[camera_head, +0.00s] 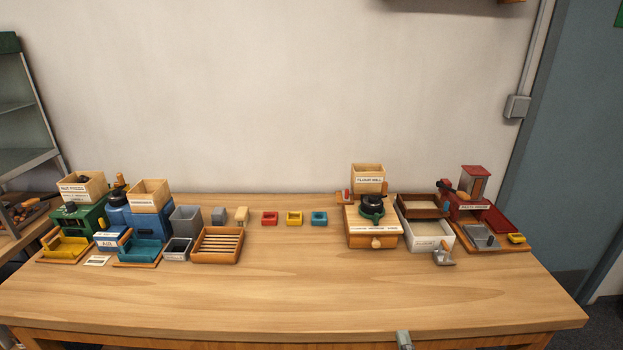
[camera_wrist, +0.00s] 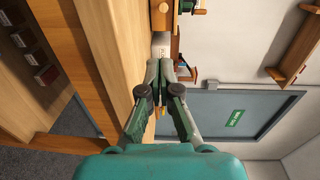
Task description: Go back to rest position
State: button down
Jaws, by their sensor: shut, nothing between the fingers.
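My gripper (camera_wrist: 172,72) shows in the wrist view with its two grey-green fingers drawn together at the tips. It is shut and holds nothing. The wrist view is turned on its side, with the wooden table (camera_wrist: 108,60) to the left of the fingers and a blue-grey door (camera_wrist: 225,115) to the right. In the head view the table (camera_head: 290,290) is seen whole, and no full view of the gripper appears there.
On the table stand a flour mill (camera_head: 374,232), a dark red machine (camera_head: 470,203), a white bin (camera_head: 428,236), a slatted wooden tray (camera_head: 217,260), a blue machine (camera_head: 140,218) and a green machine (camera_head: 92,214). Small coloured trays (camera_head: 294,218) lie between. The front of the table is clear.

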jog(key=s+f+n+g, duration=0.1)
jog(key=s+f+n, duration=0.3)
jog(key=s, duration=0.6)
jog(key=s+f+n, duration=0.3)
jog(key=s+n, duration=0.2)
jog(key=s, duration=0.6)
jog(key=s+r+n, duration=0.2)
jog(key=s+n, duration=0.2)
jog(key=s, duration=0.5)
jog(key=s+a+r+n+g, duration=0.1)
jog(key=s+r+n, duration=0.1)
jog(key=s+n, duration=0.3)
jog(key=s, duration=0.4)
jog(key=shift+s, duration=0.4)
